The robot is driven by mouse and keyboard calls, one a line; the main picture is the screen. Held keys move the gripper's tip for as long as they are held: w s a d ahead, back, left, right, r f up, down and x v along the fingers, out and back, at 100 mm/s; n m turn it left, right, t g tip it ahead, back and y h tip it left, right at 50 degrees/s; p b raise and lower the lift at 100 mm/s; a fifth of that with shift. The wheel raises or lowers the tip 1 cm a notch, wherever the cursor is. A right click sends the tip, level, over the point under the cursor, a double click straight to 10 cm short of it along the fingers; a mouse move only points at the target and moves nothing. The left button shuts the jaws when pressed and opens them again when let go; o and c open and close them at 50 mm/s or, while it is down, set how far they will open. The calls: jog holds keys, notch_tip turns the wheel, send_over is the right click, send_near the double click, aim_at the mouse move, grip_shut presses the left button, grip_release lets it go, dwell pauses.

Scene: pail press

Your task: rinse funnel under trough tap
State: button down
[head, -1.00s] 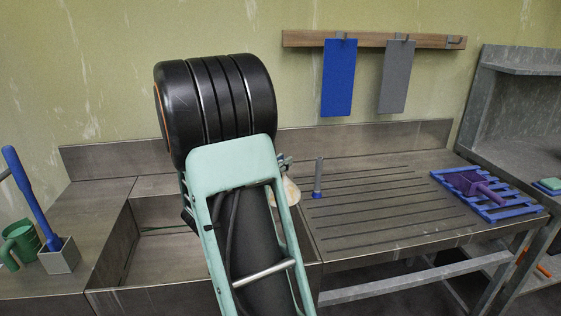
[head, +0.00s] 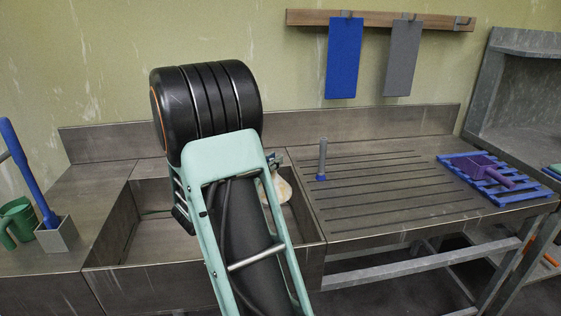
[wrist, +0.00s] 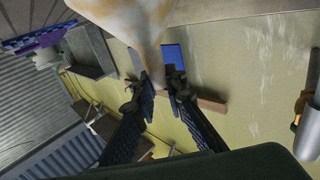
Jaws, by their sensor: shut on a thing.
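My gripper (wrist: 160,84) is shut on the stem of the funnel (wrist: 128,18), which is cream with orange-brown stains. In the wrist view the funnel's wide body fills the top, above the fingers. In the head view a pale part of the funnel (head: 282,189) shows just right of my arm, over the right part of the steel trough (head: 125,222). My arm hides most of the gripper and the middle of the trough there. A shiny metal cylinder (wrist: 307,132) is at the right edge of the wrist view; I cannot tell whether it is the tap. I see no running water.
A ribbed drainboard (head: 385,213) lies right of the trough, mostly clear. On it stand a grey post with a blue base (head: 322,160) and a blue rack (head: 520,193) with a purple scoop (head: 487,170). A green mug (head: 18,220) and a brush holder (head: 57,236) stand left.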

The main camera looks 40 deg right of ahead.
jog(key=shift+w+a+p, duration=0.2)
jog(key=shift+w+a, duration=0.65)
jog(key=shift+w, duration=0.3)
jog(key=shift+w+a+p, duration=0.2)
jog(key=shift+w+a, duration=0.65)
jog(key=shift+w, duration=0.3)
dwell(0.5)
send_over(284, 185)
jog(key=shift+b, duration=0.3)
dwell(0.6)
jog(key=shift+a, duration=0.1)
dwell(1.0)
notch_tip(284, 185, up, 13)
jog(key=p, duration=1)
jog(key=shift+a, duration=0.1)
dwell(0.4)
